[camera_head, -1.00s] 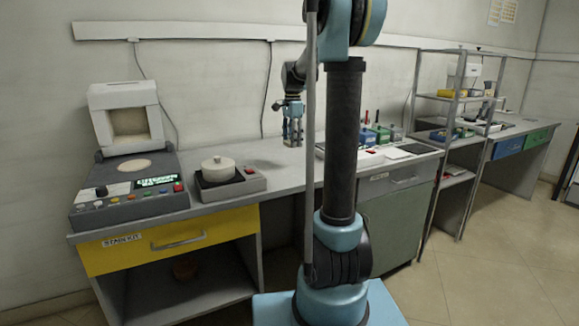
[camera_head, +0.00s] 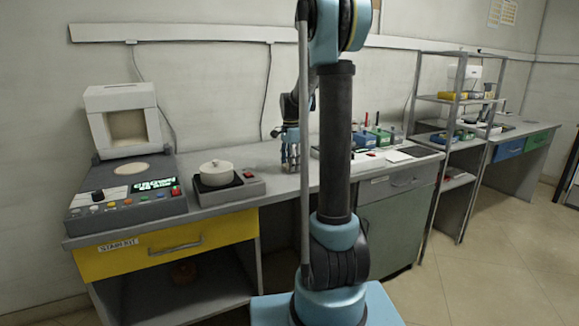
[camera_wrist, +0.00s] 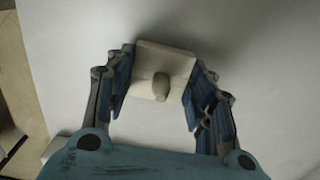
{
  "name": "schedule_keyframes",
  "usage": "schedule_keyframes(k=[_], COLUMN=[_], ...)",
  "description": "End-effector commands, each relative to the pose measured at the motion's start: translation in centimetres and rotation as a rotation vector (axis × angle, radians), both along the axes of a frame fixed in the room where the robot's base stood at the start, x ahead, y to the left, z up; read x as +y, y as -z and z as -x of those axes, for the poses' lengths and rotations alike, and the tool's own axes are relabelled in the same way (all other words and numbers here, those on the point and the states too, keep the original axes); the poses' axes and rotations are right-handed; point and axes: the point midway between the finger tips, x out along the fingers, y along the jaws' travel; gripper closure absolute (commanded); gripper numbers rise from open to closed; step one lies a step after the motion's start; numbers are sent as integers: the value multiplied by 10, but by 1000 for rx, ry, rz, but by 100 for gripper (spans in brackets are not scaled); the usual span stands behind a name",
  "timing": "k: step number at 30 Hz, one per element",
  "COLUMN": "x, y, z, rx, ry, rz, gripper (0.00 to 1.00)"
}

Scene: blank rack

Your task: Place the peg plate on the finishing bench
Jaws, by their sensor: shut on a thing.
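The peg plate (camera_wrist: 160,58) is a cream square block with a rounded peg at its middle, seen in the wrist view. My gripper (camera_wrist: 160,88) is shut on it, with blue fingers along its left and right sides. In the head view, my gripper (camera_head: 290,166) points down low at the grey bench top (camera_head: 268,154), right of the hot plate. The plate is not clearly visible there. A pale flat surface (camera_wrist: 262,95) lies under the plate in the wrist view. I cannot tell whether the plate touches it. No label in view names the finishing bench.
A white-lidded device (camera_head: 118,120) on a control box and a hot plate with a round pot (camera_head: 216,172) stand left. Coloured holders (camera_head: 378,135) and a white board stand right of my gripper. A metal shelf (camera_head: 462,95) stands farther right. Bench room around my gripper looks clear.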

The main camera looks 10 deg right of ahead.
Motion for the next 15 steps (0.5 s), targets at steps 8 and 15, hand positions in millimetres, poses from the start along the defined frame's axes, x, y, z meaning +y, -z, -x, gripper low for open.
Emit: schedule_keyframes(k=[8, 15], x=[0, 0], y=[6, 8], z=[1, 0], rx=[0, 0], ry=[0, 1], rz=[0, 0], gripper=[75, 30])
